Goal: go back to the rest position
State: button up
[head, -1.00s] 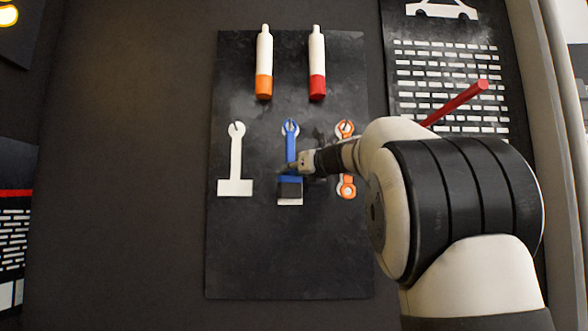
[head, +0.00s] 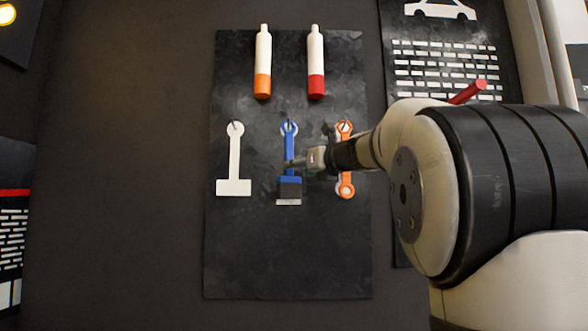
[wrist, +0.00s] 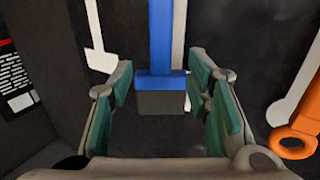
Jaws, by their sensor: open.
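My gripper (head: 303,164) is in front of the tool board (head: 285,255) in the head view, just right of the blue scraper (head: 289,155). The blue scraper hangs on a hook, with a dark block and pale edge at its lower end. In the wrist view the gripper's green-padded fingers (wrist: 168,105) are apart, and the blue scraper (wrist: 160,45) shows beyond and between them. It appears to hang on the board, not in the fingers; the exact gap cannot be told.
A white scraper-shaped outline (head: 235,160) is at left and an orange tool (head: 346,180) hangs at right, partly behind my arm. An orange-based bottle (head: 263,60) and a red-based bottle (head: 316,60) are mounted above. The lower board is clear.

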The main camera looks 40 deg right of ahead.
jog(key=s, duration=0.7)
jog(key=shift+s+a, duration=0.25)
jog(key=shift+s, duration=0.15)
jog(key=shift+a+f, duration=0.1)
jog(key=shift+f, duration=0.05)
jog(key=s+a+f+n+g+y, duration=0.2)
jog(key=s+a+f+n+g, duration=0.2)
jog(key=a+f+n, duration=0.55)
jog(key=s+a+f+n+g+y, duration=0.35)
jog(key=a+f+n, duration=0.45)
jog(key=a+f, duration=0.3)
jog(key=s+a+f+n+g+h, duration=0.2)
jog(key=s+f+n+g, duration=0.1)
jog(key=s+f+n, duration=0.6)
jog(key=s+a+f+n+g+h, duration=0.2)
jog(key=s+a+f+n+g, duration=0.1)
jog(key=s+f+n, duration=0.7)
notch_tip(320, 180, down, 4)
jog(key=shift+s+a+r, duration=0.2)
jog(key=shift+s+r, duration=0.05)
jog(key=shift+s, duration=0.7)
